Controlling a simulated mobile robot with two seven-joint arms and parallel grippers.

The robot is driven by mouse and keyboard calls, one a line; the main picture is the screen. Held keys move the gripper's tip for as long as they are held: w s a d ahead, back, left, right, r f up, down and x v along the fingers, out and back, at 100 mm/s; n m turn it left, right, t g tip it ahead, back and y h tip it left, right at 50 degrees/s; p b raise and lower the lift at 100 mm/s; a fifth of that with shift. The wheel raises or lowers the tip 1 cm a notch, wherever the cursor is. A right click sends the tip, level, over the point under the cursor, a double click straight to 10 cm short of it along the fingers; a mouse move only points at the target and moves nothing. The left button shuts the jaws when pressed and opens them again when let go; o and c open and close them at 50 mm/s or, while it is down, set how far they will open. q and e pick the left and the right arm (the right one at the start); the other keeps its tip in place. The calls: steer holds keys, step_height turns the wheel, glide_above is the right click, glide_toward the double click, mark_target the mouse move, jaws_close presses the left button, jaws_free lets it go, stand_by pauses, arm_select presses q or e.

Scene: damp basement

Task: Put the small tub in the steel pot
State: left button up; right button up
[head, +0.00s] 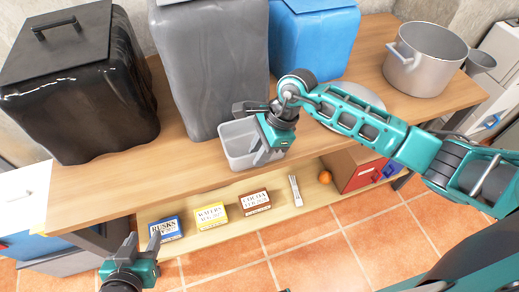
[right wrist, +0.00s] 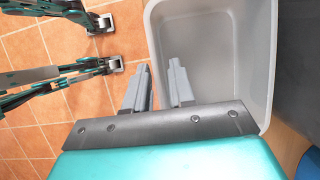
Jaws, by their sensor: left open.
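The small tub (head: 237,147) is a light grey, open, empty box near the front edge of the wooden table. My right gripper (head: 262,152) is at its right side. In the right wrist view one finger is inside the small tub (right wrist: 255,60) and one outside, with the wall filling the gap between them, so my right gripper (right wrist: 160,75) is shut on that wall. I cannot tell whether the tub touches the table. The steel pot (head: 428,70) stands upright at the table's far right end. My left gripper (head: 142,252) is open and empty, low in front of the table.
Black (head: 80,100), grey (head: 213,70) and blue (head: 315,40) bins line the table's back. A round grey thing (head: 357,95) lies partly behind my right arm. The lower shelf (head: 275,215) holds several boxes, an orange (head: 325,177) and a red-fronted carton (head: 358,172).

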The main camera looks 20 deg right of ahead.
steer(key=shift+o, duration=0.7)
